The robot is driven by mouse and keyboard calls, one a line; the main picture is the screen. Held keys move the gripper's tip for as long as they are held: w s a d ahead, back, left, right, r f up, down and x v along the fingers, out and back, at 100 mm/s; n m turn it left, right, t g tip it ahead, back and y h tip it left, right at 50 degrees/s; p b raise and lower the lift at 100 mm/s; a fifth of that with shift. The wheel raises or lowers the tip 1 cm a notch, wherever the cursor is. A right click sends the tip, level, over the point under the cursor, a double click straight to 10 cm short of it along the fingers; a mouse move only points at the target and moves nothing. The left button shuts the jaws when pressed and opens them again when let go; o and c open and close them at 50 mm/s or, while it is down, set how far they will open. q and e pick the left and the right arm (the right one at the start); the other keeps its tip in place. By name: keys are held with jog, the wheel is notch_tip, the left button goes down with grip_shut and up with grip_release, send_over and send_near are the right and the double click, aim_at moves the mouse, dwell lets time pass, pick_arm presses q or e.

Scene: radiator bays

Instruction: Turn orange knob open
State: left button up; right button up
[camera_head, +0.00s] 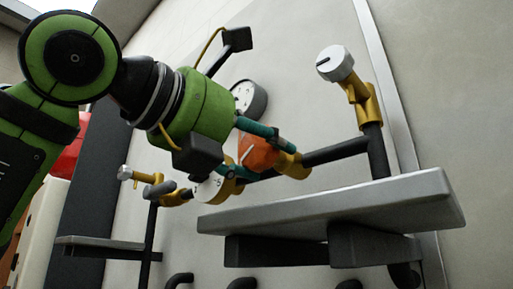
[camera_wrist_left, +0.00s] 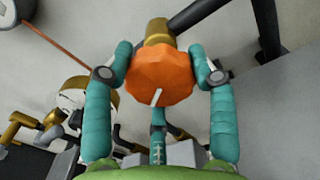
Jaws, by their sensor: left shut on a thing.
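The orange knob (camera_head: 258,152) sits on a brass valve (camera_head: 293,165) on a dark pipe. In the left wrist view the knob (camera_wrist_left: 159,75) is a faceted orange cap with a white line on its face, pointing toward the bottom of the picture. My left gripper (camera_head: 262,150), with teal fingers on a green arm, is shut on the knob. In the left wrist view one finger of the gripper (camera_wrist_left: 159,70) lies on each side of it. My right gripper is in neither view.
A white-capped brass valve (camera_head: 336,63) stands to the right. A grey shelf (camera_head: 330,203) lies below the knob. A round gauge (camera_head: 249,97) is behind my gripper. Another white dial (camera_head: 212,190) and a smaller valve (camera_head: 125,172) are to the left.

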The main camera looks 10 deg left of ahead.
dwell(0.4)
pick_arm(q)
jog(key=o, duration=1.2)
jog(key=shift+w+d, duration=0.1)
jog(key=shift+c, duration=0.2)
jog(key=shift+w+d+f, duration=0.1)
jog(key=v, duration=1.2)
